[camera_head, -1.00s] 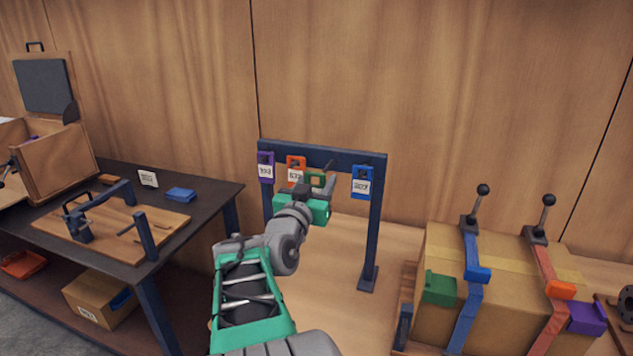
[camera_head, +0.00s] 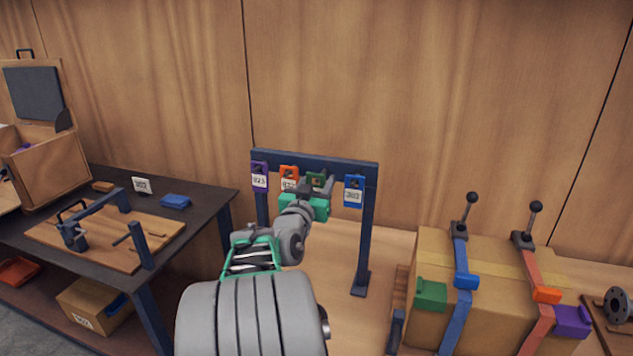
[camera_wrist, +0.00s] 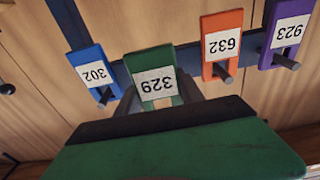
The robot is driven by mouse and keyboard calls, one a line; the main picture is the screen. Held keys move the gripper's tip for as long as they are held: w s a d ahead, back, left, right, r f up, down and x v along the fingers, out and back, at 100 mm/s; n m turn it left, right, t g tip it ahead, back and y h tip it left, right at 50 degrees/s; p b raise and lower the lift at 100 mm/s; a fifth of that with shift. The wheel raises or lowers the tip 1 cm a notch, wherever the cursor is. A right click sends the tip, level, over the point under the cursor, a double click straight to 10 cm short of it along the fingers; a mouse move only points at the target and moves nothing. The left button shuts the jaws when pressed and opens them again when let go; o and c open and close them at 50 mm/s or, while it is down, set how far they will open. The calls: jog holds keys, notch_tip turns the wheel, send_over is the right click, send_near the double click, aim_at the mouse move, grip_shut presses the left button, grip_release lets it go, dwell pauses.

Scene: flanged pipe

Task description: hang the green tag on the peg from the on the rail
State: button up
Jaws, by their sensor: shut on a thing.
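The green tag (camera_head: 316,180), labelled 329 in the wrist view (camera_wrist: 155,79), is held by its lower part in my gripper (camera_head: 318,188). The jaws show on both sides of it in the wrist view (camera_wrist: 160,97). It is at the rail (camera_head: 310,162), between the orange tag (camera_head: 289,178) and the blue tag (camera_head: 354,190). No peg shows through the green tag; whether one is behind it is hidden. Pegs stick out through the blue tag (camera_wrist: 93,75), orange tag (camera_wrist: 222,45) and purple tag (camera_wrist: 281,35) in the wrist view.
The purple tag (camera_head: 259,175) hangs at the rail's left end. A dark table (camera_head: 215,190) with a wooden board (camera_head: 110,235) stands to the left. A strapped carton (camera_head: 490,290) with levers stands to the right. The panel wall is close behind the rail.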

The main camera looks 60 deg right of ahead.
aim_at(325, 169)
jog(key=shift+w+d+p, duration=0.2)
jog(key=shift+d+p, duration=0.65)
jog(key=shift+d, duration=0.4)
jog(key=shift+d+f+b, duration=0.1)
jog(key=shift+d+b, duration=0.2)
jog(key=shift+b, duration=0.15)
jog(key=shift+r, duration=0.45)
jog(key=o, duration=1.4)
jog(key=shift+a+f+b, duration=0.2)
jog(key=shift+f+b, duration=2.05)
jog(key=shift+b, duration=0.15)
